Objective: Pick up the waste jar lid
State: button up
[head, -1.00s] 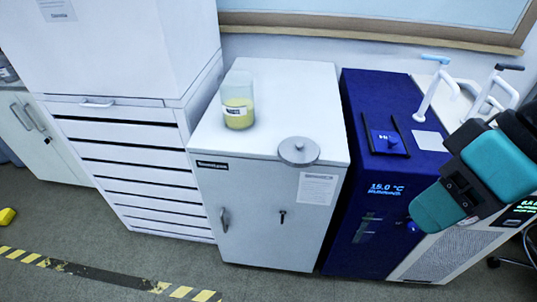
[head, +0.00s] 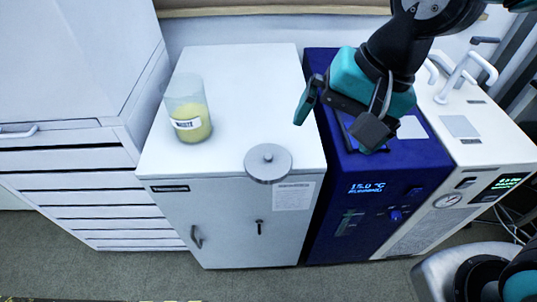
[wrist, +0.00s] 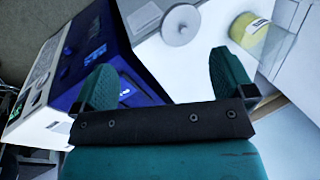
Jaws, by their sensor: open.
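The waste jar lid (head: 268,163) is a grey disc with a small centre knob. It lies flat on the white cabinet top near its front right edge, and it also shows in the wrist view (wrist: 180,25). The waste jar (head: 188,110) is an uncovered clear jar with yellow contents and a label, standing further back and left; it is at the upper right of the wrist view (wrist: 250,32). My gripper (head: 334,115) is teal and black, open and empty. In the head view it appears to the upper right of the lid, apart from it, around the cabinet's right edge and the blue unit.
The white cabinet (head: 235,85) has a clear top around the lid and jar. The blue chiller (head: 350,215) stands close on its right, then a white unit (head: 490,150) with raised handles. A white drawer cabinet (head: 60,130) rises on the left.

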jog(key=w+a+f+m+t, duration=0.1)
jog(key=w+a+f+m, duration=0.4)
jog(key=m, duration=0.5)
jog(key=p, duration=0.1)
send_over(272, 168)
jog(key=d, duration=0.1)
jog(key=shift+m+h, duration=0.4)
jog(key=f, duration=0.6)
jog(key=s+f, duration=0.1)
jog(key=f, duration=0.3)
jog(key=shift+d+p+x, duration=0.15)
jog(key=shift+p+x, duration=0.15)
jog(key=shift+x, duration=1.1)
jog(key=shift+d+p+x, duration=0.1)
jog(key=shift+p+x, duration=0.15)
jog(key=shift+x, duration=1.1)
jog(key=shift+f, duration=0.1)
jog(key=shift+c, duration=0.2)
jog(key=shift+s, duration=0.1)
jog(key=c, duration=0.9)
jog(key=shift+o, duration=0.2)
